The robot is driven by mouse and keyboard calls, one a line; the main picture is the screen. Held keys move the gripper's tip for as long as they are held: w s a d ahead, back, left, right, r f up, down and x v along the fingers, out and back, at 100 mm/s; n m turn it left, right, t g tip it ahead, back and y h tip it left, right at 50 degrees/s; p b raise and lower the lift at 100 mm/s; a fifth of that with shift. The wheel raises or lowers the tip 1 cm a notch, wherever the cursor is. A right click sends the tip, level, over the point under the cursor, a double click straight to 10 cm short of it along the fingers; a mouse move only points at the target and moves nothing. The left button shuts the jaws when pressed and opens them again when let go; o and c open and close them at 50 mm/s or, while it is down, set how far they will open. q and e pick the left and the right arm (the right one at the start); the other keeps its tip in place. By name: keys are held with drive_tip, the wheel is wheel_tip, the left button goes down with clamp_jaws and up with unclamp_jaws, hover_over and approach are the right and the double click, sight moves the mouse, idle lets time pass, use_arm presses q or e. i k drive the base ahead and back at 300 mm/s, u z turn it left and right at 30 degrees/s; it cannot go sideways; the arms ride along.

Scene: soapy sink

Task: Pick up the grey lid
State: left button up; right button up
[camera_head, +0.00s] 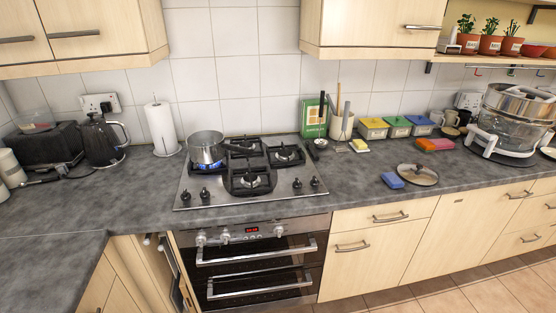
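The grey lid (418,175) is round, with a dark knob standing up at its middle. It lies on the dark counter to the right of the hob, near the front edge. A blue sponge (392,180) lies close against its left side; I cannot tell whether they touch. Neither of my grippers shows in the head view.
A steel pot (205,147) stands on the hob (250,172), over a blue flame. Yellow, green and blue tubs (398,126) stand behind the lid. Orange and pink sponges (434,144) lie behind it, and a steamer (510,125) stands at right. The counter left of the sponge is clear.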

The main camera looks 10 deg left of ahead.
sight(416, 173)
drive_tip(key=z, duration=1.9)
drive_tip(key=i, duration=1.9)
drive_tip(key=u, duration=3.2)
